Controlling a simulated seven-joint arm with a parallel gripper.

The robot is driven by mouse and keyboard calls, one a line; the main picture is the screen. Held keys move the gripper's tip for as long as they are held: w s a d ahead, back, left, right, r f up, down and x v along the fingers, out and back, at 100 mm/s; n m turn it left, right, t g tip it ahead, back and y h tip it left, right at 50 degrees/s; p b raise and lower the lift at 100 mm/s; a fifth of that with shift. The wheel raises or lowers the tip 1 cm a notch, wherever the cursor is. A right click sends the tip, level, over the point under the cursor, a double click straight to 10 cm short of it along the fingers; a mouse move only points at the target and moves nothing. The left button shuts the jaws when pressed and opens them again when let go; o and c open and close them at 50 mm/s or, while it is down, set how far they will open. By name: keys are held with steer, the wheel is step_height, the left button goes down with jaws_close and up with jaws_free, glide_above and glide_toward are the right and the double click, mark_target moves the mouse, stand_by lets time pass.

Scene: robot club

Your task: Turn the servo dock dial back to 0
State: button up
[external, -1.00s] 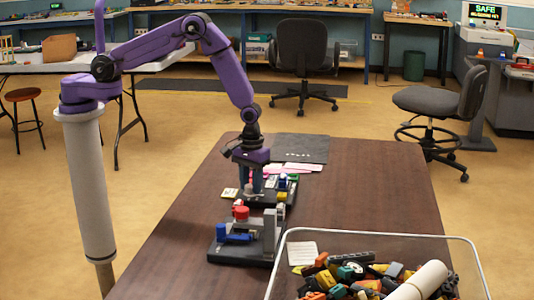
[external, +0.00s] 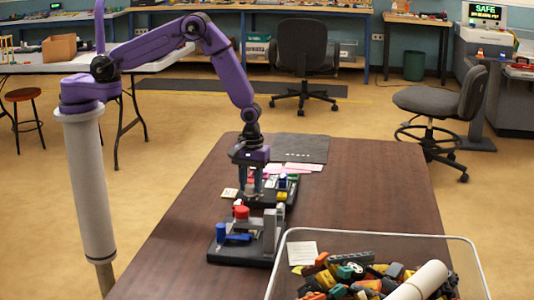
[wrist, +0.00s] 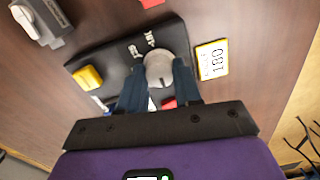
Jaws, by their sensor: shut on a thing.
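The servo dock is a dark base (wrist: 112,62) with white printed marks, too small to read surely, beside a round silver-grey dial (wrist: 158,66). My gripper (wrist: 157,79) is shut on the dial, its two blue-grey fingers on either side of the knob. In the external view my gripper (external: 258,190) is down at the dock on the brown table, and the dial is mostly hidden between the fingers. A white line shows on the dial's top. I cannot tell which mark it points to.
A yellow-edged card reading 180 (wrist: 212,60) lies beside the dock. A yellow block (wrist: 88,77) sits on the dock. Nearer stands another dark fixture with a red knob (external: 241,212) and a blue handle (external: 234,238). A clear bin (external: 370,233) of parts is at front right.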

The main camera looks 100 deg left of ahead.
mark_target(252, 185)
steer(key=o, duration=1)
steer(key=shift+o, duration=0.2)
steer(key=shift+r, duration=0.1)
step_height(252, 185, up, 17)
steer(key=shift+r, duration=0.15)
steer(key=shift+w, duration=0.1)
